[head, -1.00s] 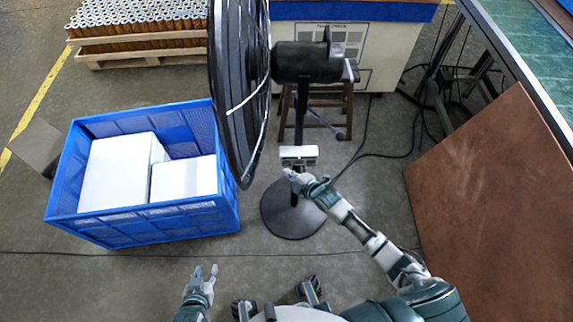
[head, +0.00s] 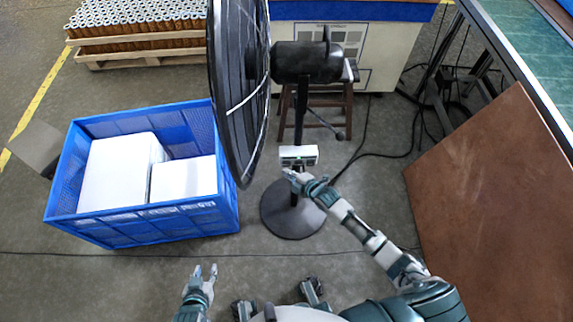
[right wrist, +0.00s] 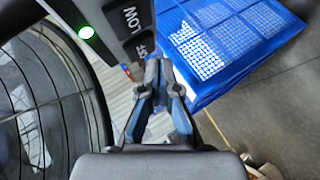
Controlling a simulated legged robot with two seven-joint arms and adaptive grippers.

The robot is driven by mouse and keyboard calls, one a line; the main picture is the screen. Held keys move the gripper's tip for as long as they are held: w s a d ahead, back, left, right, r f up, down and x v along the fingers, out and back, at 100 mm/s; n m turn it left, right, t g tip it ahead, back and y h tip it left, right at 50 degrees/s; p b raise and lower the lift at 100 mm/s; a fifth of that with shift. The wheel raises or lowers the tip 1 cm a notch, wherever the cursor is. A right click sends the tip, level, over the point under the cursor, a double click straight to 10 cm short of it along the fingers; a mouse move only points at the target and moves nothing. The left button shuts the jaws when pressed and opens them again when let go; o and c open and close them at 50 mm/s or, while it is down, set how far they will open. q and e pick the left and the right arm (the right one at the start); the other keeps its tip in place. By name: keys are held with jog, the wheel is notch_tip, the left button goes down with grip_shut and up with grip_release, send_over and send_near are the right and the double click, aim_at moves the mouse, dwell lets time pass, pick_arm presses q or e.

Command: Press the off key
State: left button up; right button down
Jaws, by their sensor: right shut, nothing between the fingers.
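A small white control box (head: 298,155) with a green light sits on the pole of a large black fan (head: 236,85). In the right wrist view, the box shows a lit green lamp (right wrist: 86,32), a dark key marked LOW (right wrist: 131,18), and below it another dark key (right wrist: 142,47) with a partly hidden label. My right gripper (head: 288,173) is shut and empty just below the box. Its fingertips (right wrist: 158,66) appear close beside the lower key; I cannot tell whether they touch it. My left gripper (head: 206,270) is open and empty, low over the floor.
A blue crate (head: 150,225) with white boxes stands left of the fan. The fan's round base (head: 290,222) is on the floor. A stool (head: 345,105) stands behind the pole. A brown board (head: 490,200) leans at the right. Cables cross the floor.

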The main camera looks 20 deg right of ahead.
jog(key=shift+w, duration=0.1)
dwell(0.3)
jog(key=shift+w+d, duration=0.1)
jog(key=shift+w, duration=0.2)
jog(key=shift+r, duration=0.1)
jog(key=shift+w+d, duration=0.15)
jog(key=shift+w, duration=0.2)
dwell(0.5)
jog(key=shift+s, duration=0.1)
jog(key=shift+s+a+p, duration=0.25)
jog(key=shift+s+p, duration=0.2)
jog(key=shift+s, duration=0.2)
